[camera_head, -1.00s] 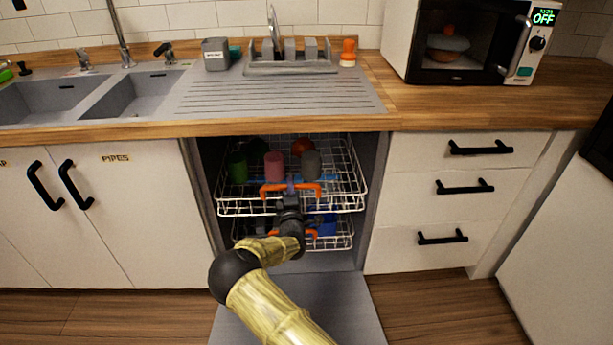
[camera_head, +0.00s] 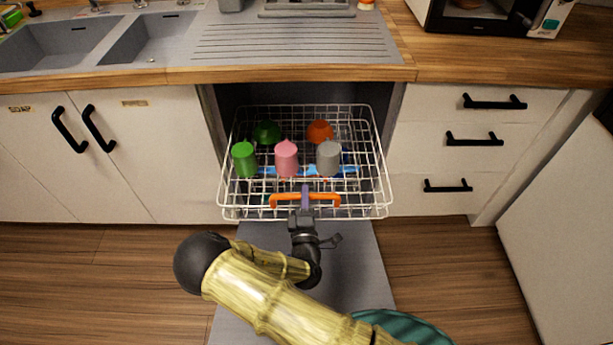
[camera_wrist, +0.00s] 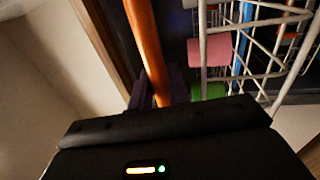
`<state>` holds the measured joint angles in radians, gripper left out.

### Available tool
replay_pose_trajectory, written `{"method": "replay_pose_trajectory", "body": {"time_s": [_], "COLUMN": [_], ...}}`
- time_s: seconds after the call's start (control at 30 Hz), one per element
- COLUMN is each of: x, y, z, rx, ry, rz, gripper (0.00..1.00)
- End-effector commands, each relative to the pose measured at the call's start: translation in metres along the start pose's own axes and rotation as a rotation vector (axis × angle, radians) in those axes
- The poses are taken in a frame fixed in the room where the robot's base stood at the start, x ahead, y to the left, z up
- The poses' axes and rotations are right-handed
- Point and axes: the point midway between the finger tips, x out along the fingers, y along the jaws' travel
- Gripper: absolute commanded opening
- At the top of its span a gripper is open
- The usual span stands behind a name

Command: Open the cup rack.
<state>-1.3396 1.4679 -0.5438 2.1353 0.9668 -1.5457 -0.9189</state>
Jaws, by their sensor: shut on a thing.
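The cup rack (camera_head: 380,195) is the white wire upper rack of the dishwasher, pulled well out from under the counter. Its orange handle (camera_head: 325,200) runs across its front edge. My gripper (camera_head: 305,198) is shut on the middle of this handle. In the wrist view the orange handle (camera_wrist: 147,45) passes between my fingers (camera_wrist: 155,95). Upturned green (camera_head: 244,160), pink (camera_head: 287,160) and grey (camera_head: 329,158) cups stand in the rack, with a dark green cup (camera_head: 267,132) and an orange cup (camera_head: 320,131) behind them.
The dishwasher door (camera_head: 350,260) lies folded down under the rack and my arm. Cabinets (camera_head: 150,160) stand to the left and drawers (camera_head: 490,140) to the right. The wooden floor (camera_head: 440,275) is clear on the right.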

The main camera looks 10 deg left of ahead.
Motion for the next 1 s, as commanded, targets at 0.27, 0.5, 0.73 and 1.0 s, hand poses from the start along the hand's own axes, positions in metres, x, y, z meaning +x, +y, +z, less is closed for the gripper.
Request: {"method": "replay_pose_trajectory", "body": {"time_s": [0.27,0.5,0.73,1.0], "x": [-0.020,-0.021,-0.020,-0.021], "y": [0.003,0.003,0.003,0.004], "z": [-0.002,-0.002,-0.002,-0.001], "rx": [0.002,0.003,0.003,0.001], "ry": [0.006,0.005,0.003,0.001], "rz": [-0.002,-0.002,-0.001,-0.001], "gripper": [0.00,0.00,0.38,0.38]}}
